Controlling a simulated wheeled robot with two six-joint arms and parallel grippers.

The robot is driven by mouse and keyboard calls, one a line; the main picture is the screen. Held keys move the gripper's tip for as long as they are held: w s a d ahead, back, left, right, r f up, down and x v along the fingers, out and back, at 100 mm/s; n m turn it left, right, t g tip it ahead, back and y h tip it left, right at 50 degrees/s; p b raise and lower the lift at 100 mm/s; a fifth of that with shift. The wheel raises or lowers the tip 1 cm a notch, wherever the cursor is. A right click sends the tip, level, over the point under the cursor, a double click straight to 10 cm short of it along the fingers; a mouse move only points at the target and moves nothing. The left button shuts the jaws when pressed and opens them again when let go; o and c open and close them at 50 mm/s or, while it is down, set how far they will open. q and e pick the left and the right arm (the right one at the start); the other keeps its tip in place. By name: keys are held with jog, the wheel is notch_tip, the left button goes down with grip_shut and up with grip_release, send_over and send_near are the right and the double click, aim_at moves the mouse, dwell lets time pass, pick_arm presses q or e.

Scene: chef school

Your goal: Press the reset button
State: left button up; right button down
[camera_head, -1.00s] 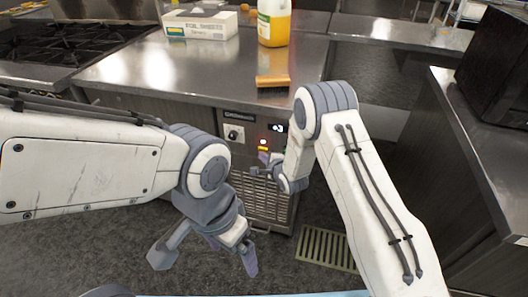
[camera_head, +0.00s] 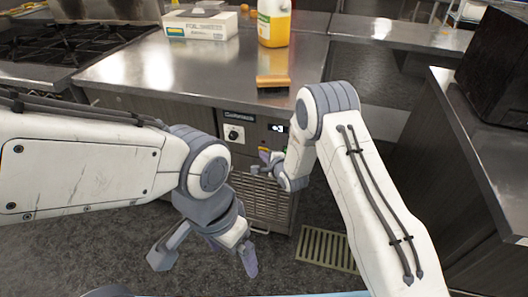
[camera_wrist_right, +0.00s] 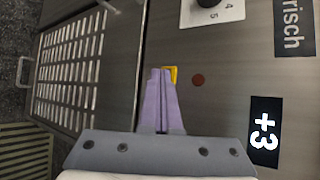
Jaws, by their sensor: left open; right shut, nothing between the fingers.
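The reset button is probably the small yellow piece (camera_wrist_right: 172,72) on the metal control panel (camera_wrist_right: 225,70), beside a dark red round lamp (camera_wrist_right: 198,80). My right gripper (camera_wrist_right: 160,74) is shut with nothing in it. Its purple fingertips overlap the yellow piece and partly hide it; touching or just in front, I cannot tell. In the head view the right gripper (camera_head: 265,156) is at the panel under the counter, below the display (camera_head: 278,128). My left gripper (camera_head: 207,255) is open and empty, low over the floor.
The display (camera_wrist_right: 264,132) reads +3. A knob (camera_head: 233,134) sits left on the panel, with a vent grille (camera_head: 262,200) below. The counter (camera_head: 200,75) above holds a brush (camera_head: 273,82), a yellow-filled jug (camera_head: 273,25) and a foil box (camera_head: 200,24). Another counter (camera_head: 480,150) stands right.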

dwell(0.4)
jog(key=shift+s+a, duration=0.25)
jog(key=shift+s, duration=0.5)
jog(key=shift+s, duration=0.1)
jog(key=s, duration=0.1)
jog(key=s+a, duration=0.1)
jog(key=s, duration=0.1)
jog(key=s+p, duration=0.1)
jog(key=shift+s+a, duration=0.3)
dwell(0.5)
